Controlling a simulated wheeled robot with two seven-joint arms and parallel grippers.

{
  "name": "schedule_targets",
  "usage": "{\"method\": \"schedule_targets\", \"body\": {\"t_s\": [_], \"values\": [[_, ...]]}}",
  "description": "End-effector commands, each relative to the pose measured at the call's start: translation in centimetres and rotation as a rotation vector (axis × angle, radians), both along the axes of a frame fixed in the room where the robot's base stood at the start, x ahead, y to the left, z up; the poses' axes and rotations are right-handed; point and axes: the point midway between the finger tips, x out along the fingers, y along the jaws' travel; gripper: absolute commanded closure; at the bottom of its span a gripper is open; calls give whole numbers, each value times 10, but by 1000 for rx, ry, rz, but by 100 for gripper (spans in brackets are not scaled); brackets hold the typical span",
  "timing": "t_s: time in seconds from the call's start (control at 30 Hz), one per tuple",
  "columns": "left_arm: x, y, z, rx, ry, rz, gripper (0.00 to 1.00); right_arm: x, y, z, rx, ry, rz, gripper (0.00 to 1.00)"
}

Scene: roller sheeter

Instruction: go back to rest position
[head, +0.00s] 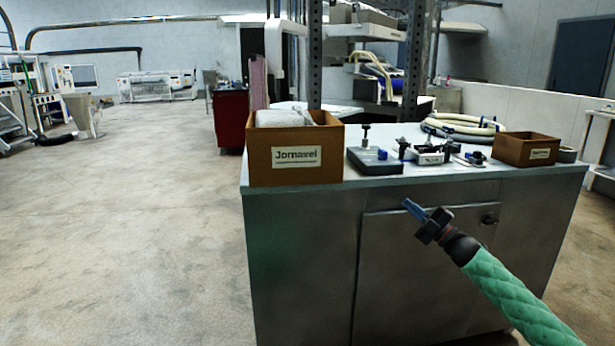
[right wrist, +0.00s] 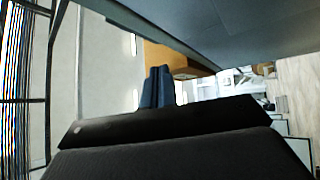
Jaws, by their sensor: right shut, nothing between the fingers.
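My right gripper (head: 412,207) is in front of the metal cabinet (head: 300,260), below the level of its top, on a green-sleeved arm that comes in from the lower right. Its blue fingers are together and hold nothing. The right wrist view shows the same fingers (right wrist: 158,88) side by side, with the underside of a grey surface above them and a brown box beyond. My left gripper is not in view.
On the cabinet top stand a brown box (head: 295,160) labelled "Jomaxel", a dark device (head: 375,160) with knobs, coiled hoses (head: 465,128) and a smaller brown box (head: 525,150). A red cabinet (head: 230,118) stands behind. The floor (head: 120,210) at left is clear.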

Motion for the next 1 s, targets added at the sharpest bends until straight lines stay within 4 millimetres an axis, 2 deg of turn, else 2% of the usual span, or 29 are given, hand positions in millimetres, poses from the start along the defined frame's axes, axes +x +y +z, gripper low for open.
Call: {"method": "schedule_targets", "body": {"t_s": [0.03,0.2,0.3,0.4,0.53,0.7,1.0], "values": [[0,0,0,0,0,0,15,-17,30,-5,40,10,35,100],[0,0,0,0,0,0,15,-79,112,-16,180,50,142,100],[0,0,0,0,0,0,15,-118,150,-21,261,75,194,100],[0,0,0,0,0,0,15,-156,178,-26,341,101,238,100],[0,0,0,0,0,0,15,-202,205,-30,438,129,283,100],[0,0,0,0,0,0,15,-257,226,-36,563,164,322,100],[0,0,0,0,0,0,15,-333,239,-59,755,236,323,100]]}}
